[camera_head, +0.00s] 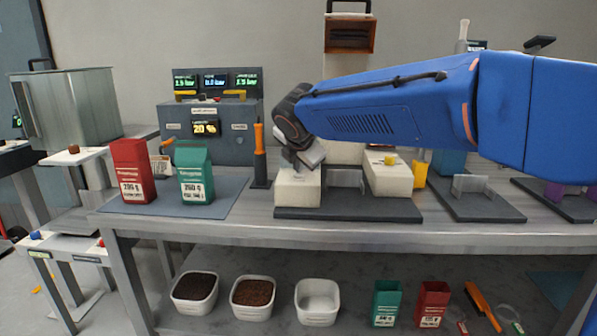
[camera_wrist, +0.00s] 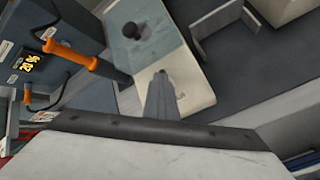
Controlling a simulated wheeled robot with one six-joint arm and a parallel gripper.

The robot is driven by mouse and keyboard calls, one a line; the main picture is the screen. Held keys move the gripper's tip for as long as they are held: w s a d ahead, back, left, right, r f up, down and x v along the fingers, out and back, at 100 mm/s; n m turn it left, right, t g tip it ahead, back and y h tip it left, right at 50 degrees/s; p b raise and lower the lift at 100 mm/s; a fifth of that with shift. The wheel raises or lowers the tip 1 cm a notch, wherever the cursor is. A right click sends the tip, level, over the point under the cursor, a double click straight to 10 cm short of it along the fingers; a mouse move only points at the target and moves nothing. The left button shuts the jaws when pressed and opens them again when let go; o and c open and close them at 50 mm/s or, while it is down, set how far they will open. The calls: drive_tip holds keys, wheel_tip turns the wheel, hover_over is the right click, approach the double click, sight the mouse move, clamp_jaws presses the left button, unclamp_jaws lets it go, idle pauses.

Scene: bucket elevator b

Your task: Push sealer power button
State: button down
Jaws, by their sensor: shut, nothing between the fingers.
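A white block-shaped unit (camera_head: 298,188) stands on a dark base plate under my gripper (camera_head: 297,166). In the wrist view its pale top (camera_wrist: 195,88) has a grey part bearing a round black knob (camera_wrist: 135,31), which looks like a button. My gripper (camera_wrist: 161,78) is shut and empty, its narrow fingertips over this top, short of the knob. I cannot tell whether they touch it. The knob is hidden in the head view. A second white unit (camera_head: 388,180) with a yellow button (camera_head: 390,160) stands to the right. No label shows which unit is the sealer.
An orange-handled tool (camera_head: 259,150) stands upright just left of my gripper; its handle also shows in the wrist view (camera_wrist: 70,54). A grey panel with displays (camera_head: 208,130) stands behind. Red (camera_head: 135,170) and green (camera_head: 195,180) bags stand left. A bracket (camera_head: 346,177) sits between the units.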

sight(298, 176)
drive_tip(key=shift+r, duration=0.2)
idle(0.3)
drive_tip(key=shift+r, duration=3.1)
drive_tip(key=s+d+f+m+g, duration=0.1)
drive_tip(key=s+d+f+m, duration=0.2)
drive_tip(key=s+d+m, duration=0.4)
drive_tip(key=s+d+f+m+g+h, duration=0.1)
drive_tip(key=s+d+f+m, duration=0.2)
drive_tip(key=d, duration=0.6)
drive_tip(key=s+d+f+m+g, duration=0.1)
drive_tip(key=s+d+f+m, duration=0.3)
drive_tip(key=s+d, duration=0.35)
drive_tip(key=s+d+f+m, duration=0.4)
drive_tip(key=s+f+m, duration=0.3)
drive_tip(key=s, duration=0.3)
drive_tip(key=s+d+f+m+g, duration=0.1)
drive_tip(key=s+d+f+m, duration=0.4)
drive_tip(key=s+f, duration=0.3)
drive_tip(key=s+m, duration=0.1)
drive_tip(key=s, duration=0.2)
drive_tip(key=shift+f+m, duration=0.4)
